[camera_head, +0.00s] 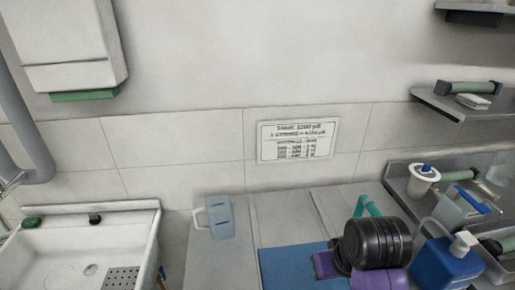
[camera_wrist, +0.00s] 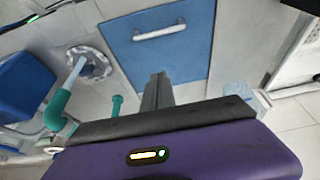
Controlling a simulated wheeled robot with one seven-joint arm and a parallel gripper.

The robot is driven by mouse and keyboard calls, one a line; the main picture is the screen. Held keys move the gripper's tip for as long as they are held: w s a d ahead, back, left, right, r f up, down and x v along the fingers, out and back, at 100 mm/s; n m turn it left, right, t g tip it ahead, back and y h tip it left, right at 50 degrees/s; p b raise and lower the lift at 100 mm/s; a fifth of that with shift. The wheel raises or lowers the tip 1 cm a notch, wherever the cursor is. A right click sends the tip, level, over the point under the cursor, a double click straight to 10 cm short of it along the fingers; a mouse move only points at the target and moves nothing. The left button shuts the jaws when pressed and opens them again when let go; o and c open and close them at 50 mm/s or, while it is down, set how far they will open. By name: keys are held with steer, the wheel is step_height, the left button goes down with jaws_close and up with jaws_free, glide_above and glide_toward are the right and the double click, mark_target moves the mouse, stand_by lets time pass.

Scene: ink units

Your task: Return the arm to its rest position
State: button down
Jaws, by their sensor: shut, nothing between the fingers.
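My gripper (camera_wrist: 157,92) shows in the wrist view as two dark fingers side by side, shut with nothing between them. The purple and black housing of my wrist fills the bottom of that view. In the head view, my purple and black arm (camera_head: 378,243) is at the lower right, over the counter. Its fingertips cannot be made out there. In the wrist view, a blue panel (camera_wrist: 160,62) with a white handle lies beyond the fingers.
A blue jug (camera_head: 445,262), a white-lidded container (camera_head: 424,176) and a clear bin (camera_head: 456,208) stand right of my arm. A translucent pitcher (camera_head: 220,217) stands on the counter (camera_head: 222,262) at left. A sink (camera_head: 70,245) is far left. The counter between pitcher and arm looks clear.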

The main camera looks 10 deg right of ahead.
steer(key=w+d+r+t, duration=0.1)
steer(key=w+r+t, duration=0.5)
steer(key=w+t, duration=0.15)
steer(key=s+f+t+b, duration=0.1)
steer(key=s+f, duration=0.1)
steer(key=s, duration=1.1)
steer(key=s+a+f+t+b, duration=0.1)
steer(key=s+f, duration=0.1)
steer(key=s, duration=1.1)
steer(key=s+f+t+b, duration=0.1)
steer(key=s+f+b, duration=0.1)
steer(key=s, duration=1.1)
steer(key=shift+a+f, duration=0.3)
steer(key=shift+f, duration=0.15)
steer(key=shift+s, duration=0.1)
